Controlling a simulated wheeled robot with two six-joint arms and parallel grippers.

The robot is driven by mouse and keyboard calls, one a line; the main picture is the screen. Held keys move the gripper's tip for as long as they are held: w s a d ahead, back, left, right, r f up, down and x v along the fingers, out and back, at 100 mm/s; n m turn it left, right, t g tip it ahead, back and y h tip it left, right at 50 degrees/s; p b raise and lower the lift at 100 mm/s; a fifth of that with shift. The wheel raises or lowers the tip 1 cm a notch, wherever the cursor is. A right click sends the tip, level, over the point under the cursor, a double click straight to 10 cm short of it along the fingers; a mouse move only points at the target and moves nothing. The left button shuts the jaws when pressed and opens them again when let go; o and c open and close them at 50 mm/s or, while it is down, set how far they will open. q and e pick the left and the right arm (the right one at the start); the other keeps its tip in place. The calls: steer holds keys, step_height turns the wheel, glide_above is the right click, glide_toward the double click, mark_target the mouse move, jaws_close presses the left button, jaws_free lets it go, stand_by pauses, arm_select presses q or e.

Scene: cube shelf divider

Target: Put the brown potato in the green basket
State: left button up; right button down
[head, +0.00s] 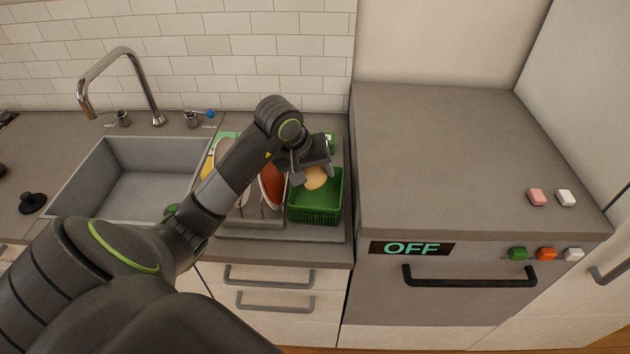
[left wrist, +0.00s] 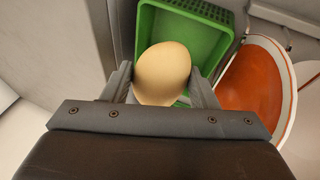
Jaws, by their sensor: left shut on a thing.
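The brown potato (head: 316,178) looks pale tan and rounded. My left gripper (head: 311,177) is shut on it, over the back part of the green basket (head: 315,214). In the left wrist view the potato (left wrist: 163,74) sits between the two fingers of the left gripper (left wrist: 164,85), with the green basket (left wrist: 150,26) behind and beneath it. I cannot tell whether the potato touches the basket floor. The visible part of the basket is otherwise empty. My right gripper is not in view.
Left of the basket, an orange-and-white dish (left wrist: 256,75) stands in a grey rack (head: 253,222), partly hidden by my arm. A sink (head: 140,180) with a faucet lies further left. To the right is a raised, mostly bare grey appliance top (head: 440,150).

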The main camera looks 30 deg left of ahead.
mark_target(314, 188)
arm_select(q)
step_height(314, 188, down, 3)
steer(key=shift+w+d+f+p, duration=0.1)
steer(key=shift+w+d+p, duration=0.05)
steer(key=shift+p, duration=0.45)
steer(key=shift+f, duration=0.55)
steer(key=shift+f+b, duration=0.6)
steer(key=shift+b, duration=0.5)
steer(key=o, duration=1)
steer(key=shift+o, duration=0.2)
